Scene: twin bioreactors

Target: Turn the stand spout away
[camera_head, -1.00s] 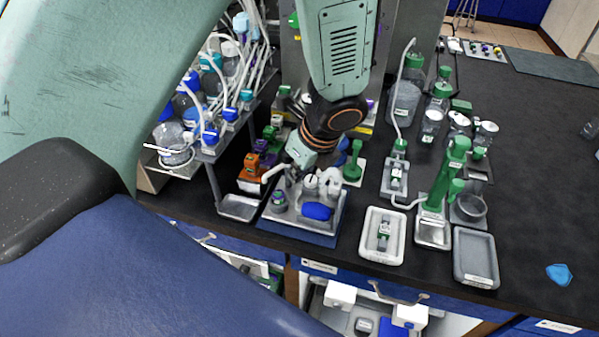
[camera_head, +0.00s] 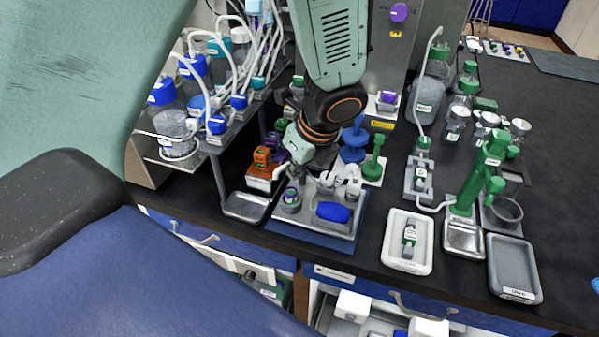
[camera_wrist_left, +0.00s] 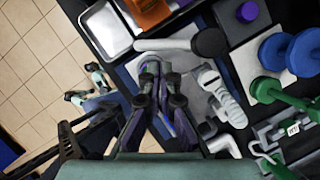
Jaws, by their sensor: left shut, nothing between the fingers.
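A white spout (camera_wrist_left: 165,45) runs sideways in the wrist view from a dark round-topped post (camera_wrist_left: 208,42), its free end near the metal tray (camera_wrist_left: 106,32). My left gripper also shows in the wrist view (camera_wrist_left: 150,72). Its fingers are shut and empty, with their tips close beside the spout. I cannot tell whether they touch it. The post is hidden behind the gripper in the head view. My right gripper is not in view.
Orange blocks (camera_head: 262,158) stand behind the spout. A blue stand (camera_head: 354,138) and a green stand (camera_head: 374,158) are to the right. Tubed bottles crowd the left rack (camera_head: 215,145).

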